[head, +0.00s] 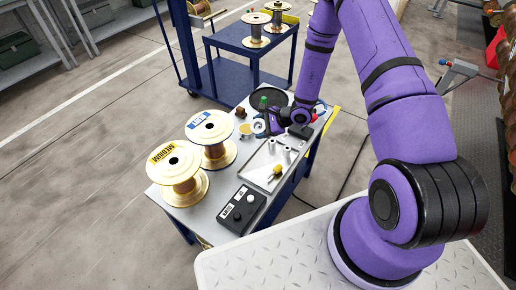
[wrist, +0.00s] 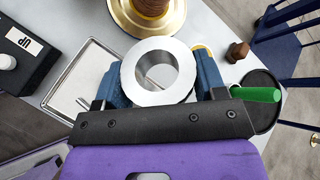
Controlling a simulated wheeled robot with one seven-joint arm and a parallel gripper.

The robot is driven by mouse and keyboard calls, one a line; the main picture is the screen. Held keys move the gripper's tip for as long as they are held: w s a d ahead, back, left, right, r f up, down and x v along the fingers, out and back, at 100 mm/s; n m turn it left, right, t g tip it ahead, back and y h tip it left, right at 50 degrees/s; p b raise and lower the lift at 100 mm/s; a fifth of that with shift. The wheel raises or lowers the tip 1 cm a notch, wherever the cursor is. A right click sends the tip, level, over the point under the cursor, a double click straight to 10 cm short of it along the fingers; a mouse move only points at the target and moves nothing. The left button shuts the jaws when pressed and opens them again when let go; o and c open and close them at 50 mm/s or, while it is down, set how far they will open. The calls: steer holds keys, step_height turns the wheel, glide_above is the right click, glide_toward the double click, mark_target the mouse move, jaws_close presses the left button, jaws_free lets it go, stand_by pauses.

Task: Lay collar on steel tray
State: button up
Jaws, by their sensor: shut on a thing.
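The collar (wrist: 158,72), a thick shiny silver ring, is held between the two blue fingers of my gripper (wrist: 155,90) in the wrist view. Its round hole faces the camera. In the head view my gripper (head: 262,124) is over the grey bench, beyond the steel tray, and the collar is too small there to make out surely. The steel tray (wrist: 64,84) lies left of the collar in the wrist view, partly hidden by my gripper. The collar is not over the tray's middle.
Two gold spools, labelled MEDIUM (head: 176,172) and blue-labelled (head: 212,138), stand on the bench's left side. A black button box (head: 242,208) is at the near end. A green-handled thing (wrist: 257,94) rests in a black dish. A brown hexagonal piece (wrist: 237,51) lies nearby.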

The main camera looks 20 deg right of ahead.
steer(key=shift+s+a+f+m+y, duration=0.35)
steer(key=shift+s+f, duration=0.45)
steer(key=shift+f, duration=1.55)
steer(key=shift+s+a+f+m+y, duration=0.1)
steer(key=shift+s+a+f+m, duration=0.5)
steer(key=shift+f, duration=1.8)
steer(key=shift+s+a+f+m+y, duration=0.2)
steer(key=shift+s+f, duration=0.75)
steer(key=shift+f, duration=1.4)
steer(key=o, duration=1.2)
steer(key=v, duration=1.1)
steer(key=shift+w+d+f, duration=0.1)
steer(key=shift+w, duration=0.1)
